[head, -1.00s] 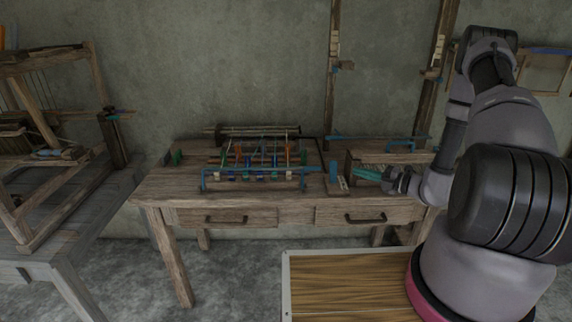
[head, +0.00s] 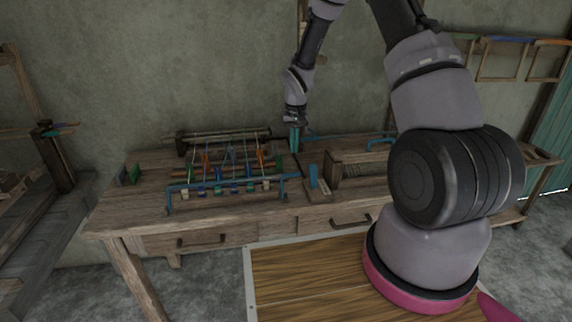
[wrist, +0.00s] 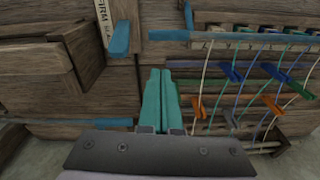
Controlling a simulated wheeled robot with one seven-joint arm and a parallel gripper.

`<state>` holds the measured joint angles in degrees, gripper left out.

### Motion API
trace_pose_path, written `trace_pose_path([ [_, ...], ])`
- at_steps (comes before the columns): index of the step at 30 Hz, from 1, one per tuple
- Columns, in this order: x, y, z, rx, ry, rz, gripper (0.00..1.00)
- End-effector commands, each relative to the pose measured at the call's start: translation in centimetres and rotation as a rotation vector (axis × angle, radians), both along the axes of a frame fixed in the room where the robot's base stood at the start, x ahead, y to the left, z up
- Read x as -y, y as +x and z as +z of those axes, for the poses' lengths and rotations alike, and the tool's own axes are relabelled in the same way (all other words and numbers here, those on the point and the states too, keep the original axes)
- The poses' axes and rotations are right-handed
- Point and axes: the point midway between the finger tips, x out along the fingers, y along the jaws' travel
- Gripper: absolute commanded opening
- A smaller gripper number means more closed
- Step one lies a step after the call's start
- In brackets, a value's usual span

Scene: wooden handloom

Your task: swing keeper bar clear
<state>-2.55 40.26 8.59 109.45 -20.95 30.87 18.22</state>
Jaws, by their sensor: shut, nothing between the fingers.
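A blue bar (head: 235,183) runs along the front of the small loom frame on the bench; it also shows at the top of the wrist view (wrist: 235,37). A second blue bar (head: 345,136) lies behind the wooden box. I cannot tell which is the keeper bar. My gripper (head: 296,148) points down behind the loom's right side, near the left end of the rear bar. Its teal fingers (wrist: 161,100) are together and empty, apart from both bars in the wrist view. The rear bar's end (wrist: 95,123) shows left of the fingers.
A blue upright tab (head: 313,177) stands beside a labelled strip (head: 322,190), left of the wooden box (head: 355,172). Coloured clips and threads (head: 232,165) fill the loom. A round roller (head: 222,136) lies at the back. The bench's left end is mostly clear.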

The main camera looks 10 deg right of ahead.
Motion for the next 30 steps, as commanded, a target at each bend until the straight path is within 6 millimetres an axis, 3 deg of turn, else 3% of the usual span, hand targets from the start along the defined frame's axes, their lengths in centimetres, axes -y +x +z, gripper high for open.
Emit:
trace_pose_path([
  [4,-0.8,1.4,1.0,0.06,-0.018,0.096,0.0],
  [17,-0.8,1.5,0.5,0.061,-0.018,0.1,0.0],
  [22,-0.8,1.8,-2.0,0.059,-0.019,0.1,0.0],
  [30,-0.8,2.6,-7.8,0.058,-0.019,0.099,0.0],
])
